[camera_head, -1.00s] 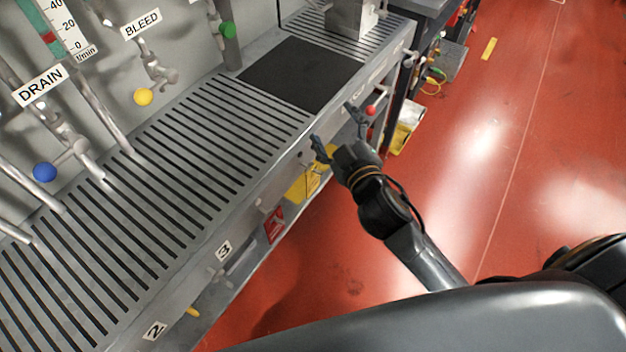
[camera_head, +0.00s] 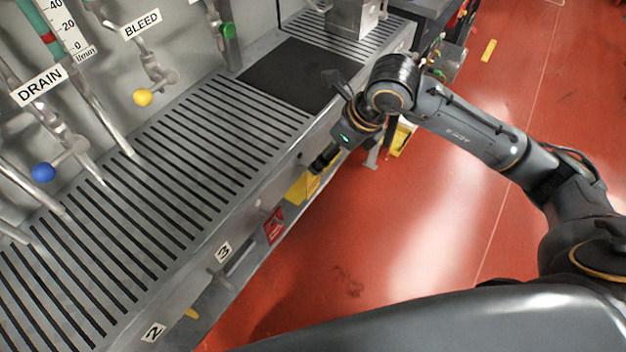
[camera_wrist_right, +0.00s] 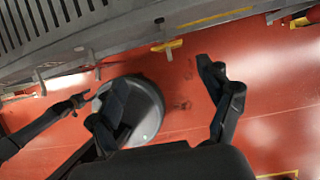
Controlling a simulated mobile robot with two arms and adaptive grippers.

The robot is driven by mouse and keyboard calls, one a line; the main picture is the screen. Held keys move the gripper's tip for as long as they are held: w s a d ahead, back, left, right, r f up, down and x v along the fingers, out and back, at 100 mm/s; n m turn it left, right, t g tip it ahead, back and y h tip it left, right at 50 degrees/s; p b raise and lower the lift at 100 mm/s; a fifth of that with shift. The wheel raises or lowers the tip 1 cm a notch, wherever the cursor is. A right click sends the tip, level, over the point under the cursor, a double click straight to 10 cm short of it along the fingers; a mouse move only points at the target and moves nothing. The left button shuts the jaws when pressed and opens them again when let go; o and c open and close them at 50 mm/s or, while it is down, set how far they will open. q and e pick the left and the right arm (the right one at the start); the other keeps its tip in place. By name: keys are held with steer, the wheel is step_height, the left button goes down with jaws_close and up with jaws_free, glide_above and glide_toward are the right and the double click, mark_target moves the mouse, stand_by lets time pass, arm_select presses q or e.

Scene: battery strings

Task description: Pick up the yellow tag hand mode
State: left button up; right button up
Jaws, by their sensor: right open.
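The yellow tag (camera_head: 302,186) hangs on the front face of the bench in the head view, its upper part close to a dark finger of my right gripper. My right gripper (camera_head: 328,120) is by the bench's front edge, above the tag, with its fingers spread and empty. In the right wrist view the open fingers of this gripper (camera_wrist_right: 168,98) have nothing between them. A yellow piece (camera_wrist_right: 168,45) on the bench edge shows there; I cannot tell if it is the tag. A dark gripper (camera_wrist_right: 78,102), apparently my left, shows at the left; its jaws are unclear.
A red tag (camera_head: 274,226) hangs left of the yellow one. The slotted bench top (camera_head: 190,150) has a black mat (camera_head: 290,72). Valves with a yellow knob (camera_head: 143,97) and a blue knob (camera_head: 43,172) stand behind. The red floor (camera_head: 400,240) is clear in front.

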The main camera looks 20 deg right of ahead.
glide_above(313, 175)
steer(key=s+d, duration=0.1)
steer(key=s, duration=0.1)
steer(key=f, duration=0.7)
steer(key=shift+w+f+p, duration=0.2)
steer(key=shift+f+p, duration=0.1)
steer(key=shift+f, duration=0.1)
steer(key=shift+p+x, duration=0.55)
steer(key=shift+x, duration=2.1)
steer(key=shift+d+f, duration=0.1)
steer(key=shift+d, duration=0.05)
steer(key=c, duration=1)
